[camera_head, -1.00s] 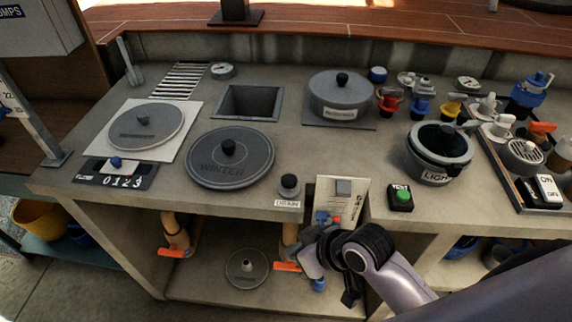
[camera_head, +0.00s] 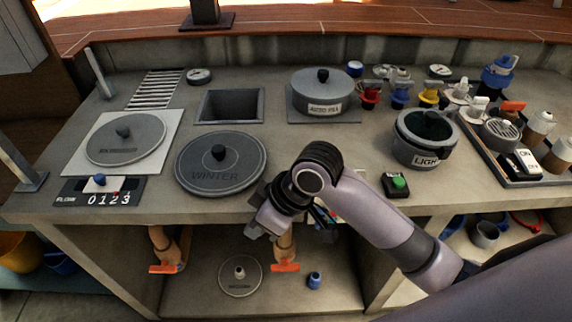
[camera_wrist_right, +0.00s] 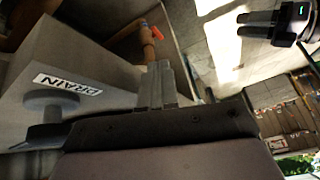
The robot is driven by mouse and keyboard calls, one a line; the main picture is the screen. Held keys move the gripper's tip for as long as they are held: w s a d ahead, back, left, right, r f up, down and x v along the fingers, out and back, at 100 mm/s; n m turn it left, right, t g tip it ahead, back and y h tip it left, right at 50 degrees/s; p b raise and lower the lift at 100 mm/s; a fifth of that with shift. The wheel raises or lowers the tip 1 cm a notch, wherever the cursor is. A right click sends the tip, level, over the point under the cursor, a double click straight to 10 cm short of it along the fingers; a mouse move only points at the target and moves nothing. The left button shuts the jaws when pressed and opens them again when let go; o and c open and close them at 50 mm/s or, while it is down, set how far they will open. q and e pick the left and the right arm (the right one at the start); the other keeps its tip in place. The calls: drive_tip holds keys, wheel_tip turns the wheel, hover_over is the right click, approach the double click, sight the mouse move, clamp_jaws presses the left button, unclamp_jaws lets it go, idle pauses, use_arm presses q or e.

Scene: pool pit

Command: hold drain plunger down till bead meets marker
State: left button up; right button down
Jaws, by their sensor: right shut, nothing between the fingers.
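The drain plunger is hidden behind my right gripper in the head view. The right wrist view shows its grey round knob (camera_wrist_right: 55,104) beside a DRAIN label (camera_wrist_right: 67,82). My right gripper (camera_head: 256,225) is shut and empty at the counter's front edge; its fingertips (camera_wrist_right: 160,72) are beside the plunger, apart from the knob in the wrist picture. The flow gauge (camera_head: 75,192), marked 0 to 3, is at front left, with a blue bead (camera_head: 99,180) near 0.
A WINTER lid (camera_head: 205,178) lies left of my right gripper. A green button (camera_head: 398,182) and the LIGHT pot (camera_head: 410,158) stand to the right. Pipes with orange handles (camera_head: 285,267) are below the counter. The counter's front edge is close to my gripper.

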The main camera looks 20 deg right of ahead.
drive_tip(key=w+r+n+h, duration=0.1)
drive_tip(key=r, duration=0.1)
drive_tip(key=w+d+r+n+g+h, duration=0.1)
drive_tip(key=r, duration=0.2)
drive_tip(key=d+r+n, duration=0.1)
drive_tip(key=r, duration=0.2)
drive_tip(key=shift+w+d+r+n+g+h, duration=0.1)
drive_tip(key=shift+w+r+n+g+h, duration=0.05)
drive_tip(key=shift+w+n+g+h, duration=0.25)
drive_tip(key=w+d+r+h, duration=0.1)
drive_tip(key=d+r, duration=0.1)
drive_tip(key=r, duration=0.4)
drive_tip(key=w+d+r+h, duration=0.1)
drive_tip(key=w+d+r, duration=0.1)
drive_tip(key=r, duration=0.4)
drive_tip(key=shift+w+d+r+n+g+h, duration=0.3)
drive_tip(key=shift+d+r, duration=0.05)
drive_tip(key=shift+d, duration=0.4)
wheel_tip(320, 180, down, 14)
drive_tip(key=shift+f+b, duration=0.1)
drive_tip(key=shift+b, duration=0.3)
